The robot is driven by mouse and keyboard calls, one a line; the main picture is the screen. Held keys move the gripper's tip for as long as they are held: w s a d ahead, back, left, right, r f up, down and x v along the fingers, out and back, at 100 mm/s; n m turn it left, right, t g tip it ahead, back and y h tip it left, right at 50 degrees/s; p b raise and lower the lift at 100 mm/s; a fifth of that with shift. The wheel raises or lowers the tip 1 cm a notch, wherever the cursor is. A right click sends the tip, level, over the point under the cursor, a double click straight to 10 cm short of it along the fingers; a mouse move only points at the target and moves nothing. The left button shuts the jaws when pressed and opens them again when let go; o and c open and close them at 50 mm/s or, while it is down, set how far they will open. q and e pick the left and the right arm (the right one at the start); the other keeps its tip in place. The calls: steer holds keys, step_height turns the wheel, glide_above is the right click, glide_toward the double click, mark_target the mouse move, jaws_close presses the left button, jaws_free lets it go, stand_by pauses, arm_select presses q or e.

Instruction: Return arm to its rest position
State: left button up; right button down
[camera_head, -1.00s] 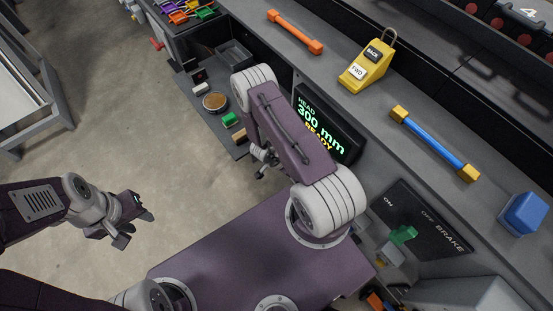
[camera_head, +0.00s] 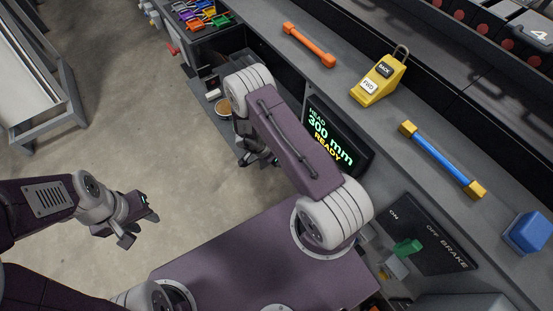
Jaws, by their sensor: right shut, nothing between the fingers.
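My left arm reaches in from the left edge over bare floor. Its gripper (camera_head: 140,228) hangs above the floor with its fingers apart and nothing between them. My right arm is folded in the middle of the view, its upper link slanting up and left from the shoulder. My right gripper (camera_head: 257,160) shows as dark parts just left of that link, partly hidden by it. It is shut and empty, close to the bench front.
The bench holds an orange bar (camera_head: 308,45), a yellow pendant (camera_head: 378,80) marked BACK and FWD, a blue bar with yellow ends (camera_head: 442,160) and a blue block (camera_head: 526,232). A display (camera_head: 335,140) reads HEAD 300 mm READY.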

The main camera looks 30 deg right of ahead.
steer(key=w+r+n+t+b, duration=0.15)
steer(key=w+r+t, duration=0.35)
steer(key=w+r, duration=0.8)
steer(key=a+r+n+t+y, duration=0.3)
steer(key=a+r+n+t, duration=0.15)
steer(key=r, duration=0.85)
steer(key=s+a+r+n+g+y, duration=0.2)
steer(key=s+a+n, duration=0.35)
steer(key=s, duration=0.35)
steer(key=s+d+f+n+g, duration=0.1)
steer(key=s+f+g, duration=0.1)
steer(key=s, duration=0.5)
steer(key=s+d+f+n+g, duration=0.1)
steer(key=s+f+g, duration=0.2)
steer(key=s, duration=0.4)
steer(key=shift+b, duration=0.3)
